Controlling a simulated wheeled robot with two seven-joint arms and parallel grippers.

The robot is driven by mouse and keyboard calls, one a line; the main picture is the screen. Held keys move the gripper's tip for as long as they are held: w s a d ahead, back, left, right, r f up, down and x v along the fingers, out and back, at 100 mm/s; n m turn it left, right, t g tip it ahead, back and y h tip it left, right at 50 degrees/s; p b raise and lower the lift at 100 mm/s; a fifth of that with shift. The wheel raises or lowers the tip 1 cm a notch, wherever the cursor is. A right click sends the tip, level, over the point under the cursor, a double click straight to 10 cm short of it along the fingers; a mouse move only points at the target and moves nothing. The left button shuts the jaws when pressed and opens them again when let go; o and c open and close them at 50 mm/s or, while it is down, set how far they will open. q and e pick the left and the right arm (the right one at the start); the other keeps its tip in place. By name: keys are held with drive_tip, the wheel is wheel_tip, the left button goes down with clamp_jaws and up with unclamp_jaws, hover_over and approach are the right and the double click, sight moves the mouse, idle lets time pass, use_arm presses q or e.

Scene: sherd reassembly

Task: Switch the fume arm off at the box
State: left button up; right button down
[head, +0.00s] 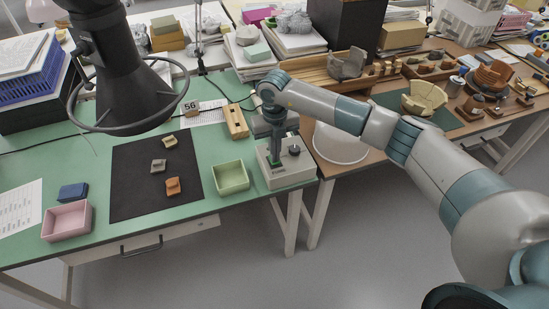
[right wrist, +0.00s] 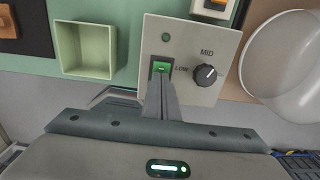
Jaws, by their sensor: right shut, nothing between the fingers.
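The control box (head: 299,172) is a pale box at the front right corner of the green table. In the right wrist view its face (right wrist: 190,40) has a green rocker switch (right wrist: 161,64), a black knob (right wrist: 205,75), a small dark green lamp (right wrist: 166,37) and the word MID. My right gripper (right wrist: 161,80) is shut and empty, pointing down at the switch. Its fingertips overlap the switch's lower part; I cannot tell whether they touch. In the head view the gripper (head: 275,160) hides part of the box. The black fume arm hood (head: 125,85) hangs at upper left.
A pale green tray (head: 231,178) stands just left of the box. A white round bin (head: 340,145) is to its right. A black mat (head: 130,190) with several sherds, a pink tray (head: 66,222) and a blue block (head: 73,191) lie further left.

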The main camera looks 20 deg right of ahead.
drive_tip(key=shift+f, duration=0.2)
drive_tip(key=shift+r, duration=0.1)
drive_tip(key=shift+r+p, duration=0.45)
drive_tip(key=shift+r, duration=0.35)
drive_tip(key=shift+r+p, duration=1.3)
drive_tip(key=shift+r, duration=1.3)
